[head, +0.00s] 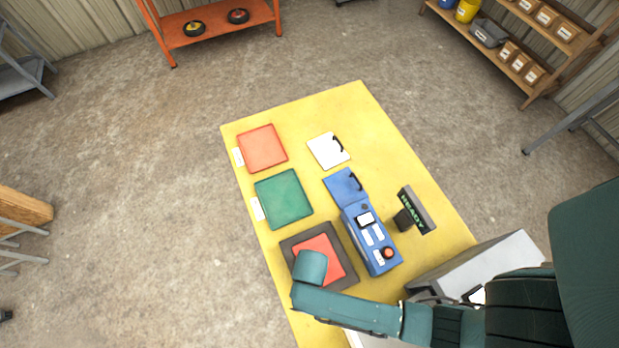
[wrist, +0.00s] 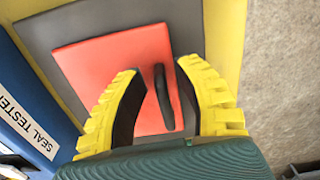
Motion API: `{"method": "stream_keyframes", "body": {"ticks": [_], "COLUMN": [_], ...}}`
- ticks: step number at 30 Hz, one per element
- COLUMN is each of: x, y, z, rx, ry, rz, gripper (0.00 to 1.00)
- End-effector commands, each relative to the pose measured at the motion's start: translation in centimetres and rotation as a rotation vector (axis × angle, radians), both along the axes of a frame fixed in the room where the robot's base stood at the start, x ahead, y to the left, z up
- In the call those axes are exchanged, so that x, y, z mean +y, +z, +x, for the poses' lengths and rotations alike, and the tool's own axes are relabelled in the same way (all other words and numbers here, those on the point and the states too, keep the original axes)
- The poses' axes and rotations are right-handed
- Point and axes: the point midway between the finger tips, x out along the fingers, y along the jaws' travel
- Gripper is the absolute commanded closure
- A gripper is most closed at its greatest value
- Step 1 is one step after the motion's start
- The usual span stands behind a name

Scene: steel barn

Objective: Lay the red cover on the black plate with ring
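The red cover (head: 328,250) lies flat on the dark grey-black plate (head: 290,243) at the near left of the table. Its red face also shows in the wrist view (wrist: 95,65), well inside the grey plate (wrist: 45,35) and turned a little against its edges. A black upright handle (wrist: 162,98) stands on the cover. My gripper (wrist: 160,70) is open, with a yellow finger on each side of the handle and visible gaps to it. In the head view my wrist hides the fingers and part of the cover. No ring is visible on the plate.
The blue seal tester (head: 372,243) is right of the plate, with a READY sign (head: 417,211) beyond it. A green plate (head: 284,198), an orange-red plate (head: 262,148), a white cover (head: 326,151) and a blue cover (head: 343,185) lie farther back on the yellow table (head: 385,150).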

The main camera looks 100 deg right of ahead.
Motion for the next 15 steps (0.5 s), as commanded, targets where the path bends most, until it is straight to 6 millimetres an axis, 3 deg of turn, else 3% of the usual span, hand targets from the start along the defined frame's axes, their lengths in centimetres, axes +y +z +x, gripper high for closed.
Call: {"method": "stream_keyframes", "body": {"ticks": [8,15], "x": [0.0,0.0], "y": [0.8,6.3], "z": [0.0,0.0], "rx": [-0.003,-0.004], "ry": [0.000,0.000], "rz": [-0.001,-0.002], "gripper": [0.67,0.67]}}
